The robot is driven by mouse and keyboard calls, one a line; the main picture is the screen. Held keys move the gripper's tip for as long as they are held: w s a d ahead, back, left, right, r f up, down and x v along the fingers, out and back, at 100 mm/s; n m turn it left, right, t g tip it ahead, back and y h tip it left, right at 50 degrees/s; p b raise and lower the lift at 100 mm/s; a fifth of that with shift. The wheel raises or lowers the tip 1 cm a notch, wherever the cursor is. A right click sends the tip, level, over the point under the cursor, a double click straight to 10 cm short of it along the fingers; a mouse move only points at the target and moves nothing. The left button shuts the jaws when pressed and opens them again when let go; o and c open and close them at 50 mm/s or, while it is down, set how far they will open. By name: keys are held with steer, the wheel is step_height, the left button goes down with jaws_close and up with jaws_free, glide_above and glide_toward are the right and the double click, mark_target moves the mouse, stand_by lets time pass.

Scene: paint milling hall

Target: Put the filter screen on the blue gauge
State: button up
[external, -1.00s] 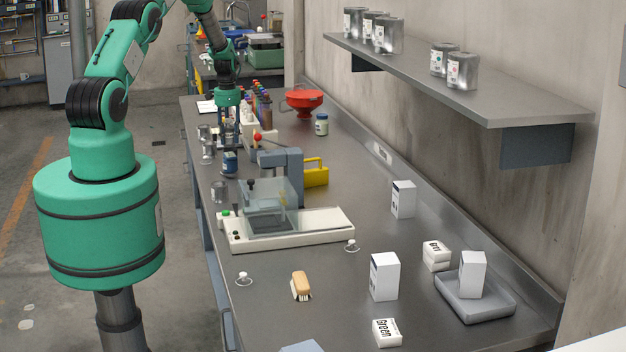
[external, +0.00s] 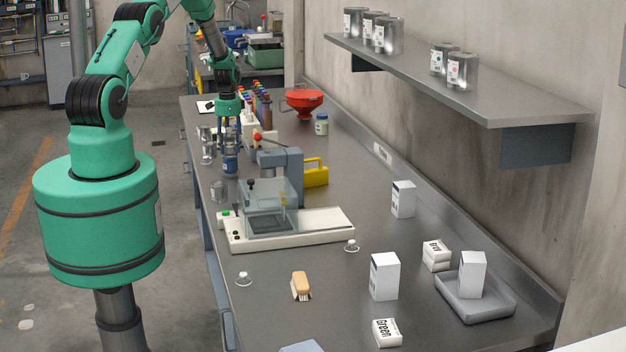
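My gripper (external: 229,150) points down at the far left part of the bench, right over a small blue-labelled jar (external: 230,166). Its fingertips reach the jar's top; whether they are closed on it is too small to tell. I cannot clearly make out a filter screen. No thing is plainly a blue gauge; a blue-grey stand (external: 290,175) rises behind a white-based machine with a clear box (external: 268,208), and a blue-grey block (external: 302,347) is cut off at the bottom edge.
White cartons (external: 384,277), a brush (external: 300,286) and a grey tray (external: 490,310) occupy the near bench. A shelf (external: 470,95) with tins overhangs the right.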

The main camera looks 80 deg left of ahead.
steer(key=shift+o, duration=0.4)
steer(key=shift+r, duration=0.2)
steer(key=shift+r+b, duration=0.9)
steer(key=shift+r, duration=5.1)
